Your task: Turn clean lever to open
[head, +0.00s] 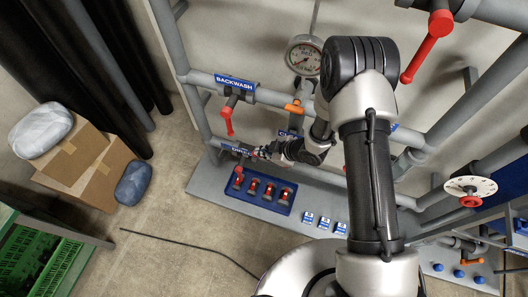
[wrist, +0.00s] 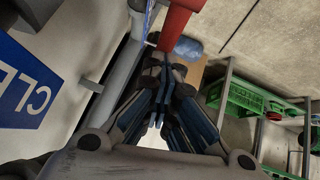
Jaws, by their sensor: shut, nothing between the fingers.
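A blue CLEAN sign, partly hidden, shows behind my arm in the head view (head: 289,134); its letters "CLE" fill the left of the wrist view (wrist: 25,88). A red lever (wrist: 178,22) hangs into the top of the wrist view, close to my fingertips. I cannot tell for sure whether it is the clean lever, or whether the fingers touch it. My gripper (head: 256,153) is shut and empty, low beside the pipe rack; its dark fingers also show in the wrist view (wrist: 165,72). My arm hides part of the rack around the CLEAN sign.
The red BACKWASH lever (head: 228,120) hangs up-left of my gripper. An orange handle (head: 294,108) sits below the gauge (head: 304,57). A blue tray (head: 226,186) with red-handled parts lies below. Boxes (head: 72,154) and green crates (head: 40,262) stand left; open floor lies between.

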